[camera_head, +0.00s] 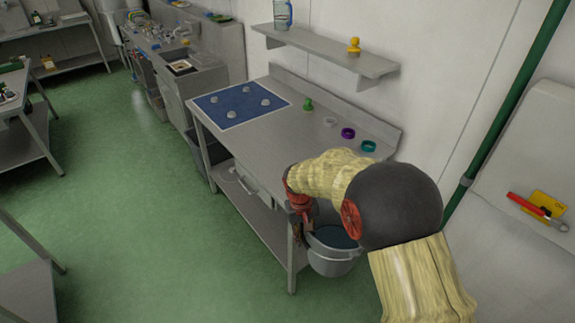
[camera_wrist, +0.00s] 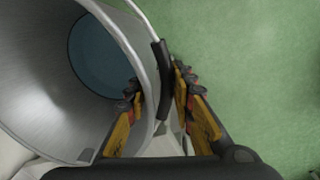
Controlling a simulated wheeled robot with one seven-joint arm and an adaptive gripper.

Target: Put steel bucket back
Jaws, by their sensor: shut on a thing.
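The steel bucket (camera_head: 333,264) is grey and open-topped, with a blue-looking inside. It is at the near right end of the steel table, beside a front leg. My gripper (camera_head: 306,226) reaches down to its left side. In the wrist view the bucket (camera_wrist: 45,95) fills the left, its mouth facing the camera at a slant. One finger of my gripper (camera_wrist: 157,95) is on the inner side of the wall, the other outside. The fingers are shut on the bucket by its wall and black handle grip. Whether its base touches anything is hidden.
The steel table (camera_head: 270,135) carries a blue mat (camera_head: 240,103) with several knobs, a green item (camera_head: 308,105) and coloured rings. A lower shelf (camera_head: 262,222) runs underneath. A wall shelf (camera_head: 325,50) holds a yellow duck (camera_head: 354,46). Green floor (camera_head: 150,220) is clear at left.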

